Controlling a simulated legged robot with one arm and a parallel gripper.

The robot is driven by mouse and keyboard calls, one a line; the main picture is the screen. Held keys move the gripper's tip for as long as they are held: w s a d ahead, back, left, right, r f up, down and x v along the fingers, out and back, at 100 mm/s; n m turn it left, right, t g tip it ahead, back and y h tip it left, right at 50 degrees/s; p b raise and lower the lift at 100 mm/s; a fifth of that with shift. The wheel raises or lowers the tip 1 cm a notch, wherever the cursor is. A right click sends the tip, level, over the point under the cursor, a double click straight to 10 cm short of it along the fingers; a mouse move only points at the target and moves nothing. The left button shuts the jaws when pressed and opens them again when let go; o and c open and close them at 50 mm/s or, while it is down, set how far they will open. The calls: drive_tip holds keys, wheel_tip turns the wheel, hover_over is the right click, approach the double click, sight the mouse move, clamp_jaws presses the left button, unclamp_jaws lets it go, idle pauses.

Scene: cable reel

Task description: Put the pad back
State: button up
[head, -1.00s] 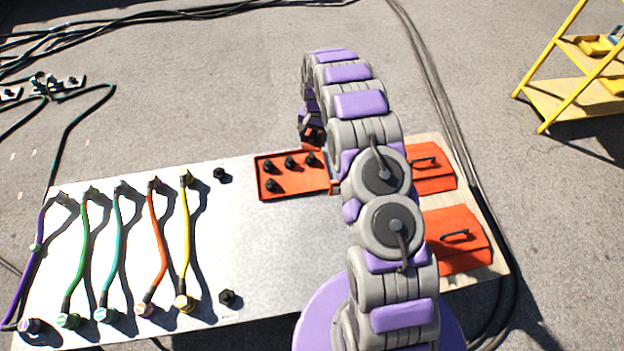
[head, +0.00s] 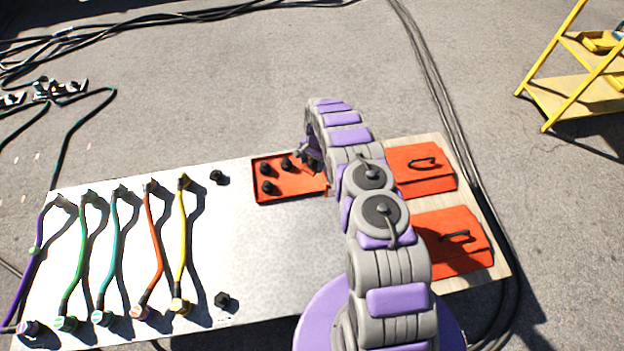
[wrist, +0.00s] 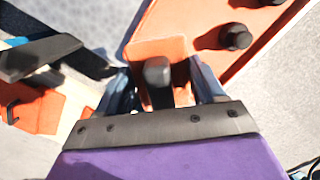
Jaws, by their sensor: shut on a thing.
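My gripper (wrist: 160,85) is shut on a small orange pad (wrist: 165,48) by its dark upright knob (wrist: 157,72). In the wrist view the pad lies by the edge of an orange tray, seeming to overlap it; I cannot tell whether they touch. In the head view my gripper (head: 310,155) is over the right part of that tray (head: 303,187), and my arm hides the pad there.
Two larger orange pieces with black handles (head: 425,182) (head: 450,262) lie on a wooden board at the right. Coloured cables (head: 155,245) lie on the metal table's left side. The table's middle is clear. A yellow rack (head: 565,95) stands far right.

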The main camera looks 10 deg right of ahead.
drive_tip(key=f, duration=0.1)
drive_tip(key=a+f+b, duration=0.1)
drive_tip(key=f, duration=0.3)
drive_tip(key=shift+a+f, duration=0.25)
drive_tip(key=shift+a, duration=0.05)
drive_tip(key=f+b, duration=0.1)
drive_tip(key=f, duration=0.1)
drive_tip(key=d+f, duration=0.1)
drive_tip(key=f, duration=0.1)
drive_tip(key=shift+b, duration=0.4)
drive_tip(key=shift+a+r, duration=0.15)
drive_tip(key=o, duration=0.8)
drive_tip(key=shift+a, duration=0.2)
drive_tip(key=shift+o, duration=1)
drive_tip(key=shift+d, duration=0.3)
drive_tip(key=shift+r+p, duration=0.35)
drive_tip(key=shift+r, duration=0.45)
drive_tip(key=r, duration=0.3)
drive_tip(key=r+p, duration=0.1)
drive_tip(key=r, duration=0.3)
drive_tip(key=w+d+r+p, duration=0.1)
drive_tip(key=r, duration=0.2)
drive_tip(key=shift+r, duration=0.25)
